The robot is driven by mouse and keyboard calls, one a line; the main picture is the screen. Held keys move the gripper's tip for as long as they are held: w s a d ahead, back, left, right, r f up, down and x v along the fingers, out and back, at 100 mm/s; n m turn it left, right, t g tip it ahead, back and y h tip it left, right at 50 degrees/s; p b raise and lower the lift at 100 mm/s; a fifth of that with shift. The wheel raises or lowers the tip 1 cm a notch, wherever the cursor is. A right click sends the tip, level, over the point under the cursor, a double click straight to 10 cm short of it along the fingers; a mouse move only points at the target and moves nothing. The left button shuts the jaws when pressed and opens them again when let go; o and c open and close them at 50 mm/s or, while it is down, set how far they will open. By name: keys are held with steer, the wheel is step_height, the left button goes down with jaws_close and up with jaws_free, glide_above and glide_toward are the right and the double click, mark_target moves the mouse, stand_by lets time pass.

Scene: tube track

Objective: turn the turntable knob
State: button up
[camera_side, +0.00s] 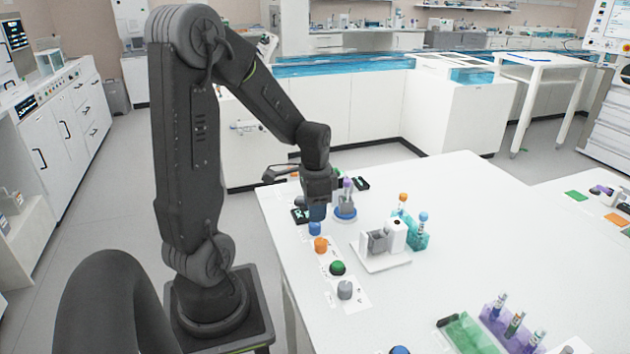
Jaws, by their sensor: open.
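My gripper (318,208) points down over the left side of the white table and is open. Its fingers are small and partly hidden by its own body. A small blue-based round stand (345,214) with a grey part and a purple-topped tube sits just right of my gripper; it looks like the turntable. A column of knobs runs along the table's left edge: blue (315,229), orange (321,244), green (338,268) and grey (345,290). The blue knob is just below my gripper in the picture. I cannot tell which knob belongs to the turntable, or whether my gripper touches one.
A white-and-grey device (385,247) stands right of the knobs. A teal rack (417,238) with capped tubes is beside it. A purple rack (511,330) and a green tray (467,334) lie at the front right. The table's right middle is clear.

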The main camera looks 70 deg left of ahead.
step_height(320, 180, up, 9)
stand_by(0.3)
steer(key=s+d+r+t, duration=0.2)
steer(key=d, duration=0.8)
steer(key=s+d+r+n+t, duration=0.1)
steer(key=s+d+r+t, duration=0.1)
steer(key=d, duration=0.8)
steer(key=shift+s+r+t, duration=0.35)
steer(key=shift+r+t, duration=0.3)
steer(key=shift+t, duration=0.15)
